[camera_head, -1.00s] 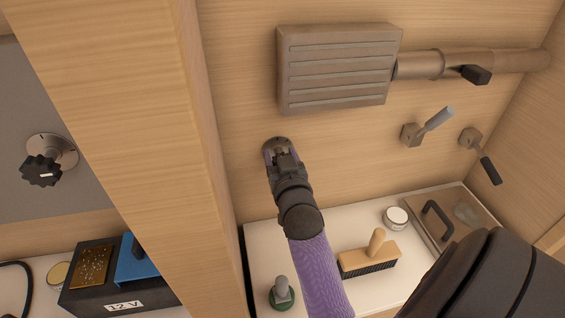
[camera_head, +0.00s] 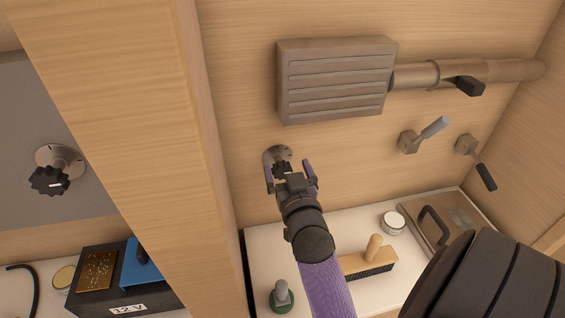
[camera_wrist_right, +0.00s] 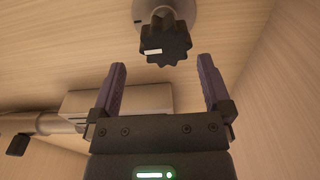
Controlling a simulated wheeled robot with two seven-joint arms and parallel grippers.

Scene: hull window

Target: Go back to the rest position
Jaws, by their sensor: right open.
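My right gripper (camera_head: 290,176) is open and empty in front of a black knob (camera_head: 281,168) on a round metal plate on the wooden back wall. In the right wrist view, the knob (camera_wrist_right: 165,40) with its white mark stands beyond and above the two purple fingertips (camera_wrist_right: 162,75). The fingers are apart from it there. In the head view the gripper partly hides the knob. My left gripper does not show.
A grey vented box (camera_head: 335,82) with a pipe (camera_head: 505,72) is above the gripper. Two levers (camera_head: 430,130) (camera_head: 478,162) are to the right. Below, a white shelf (camera_head: 258,248) bears a brush (camera_head: 372,262), a green-based item (camera_head: 281,296), a tin (camera_head: 392,222) and a lidded case (camera_head: 440,225). A wooden post (camera_head: 130,130) stands left.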

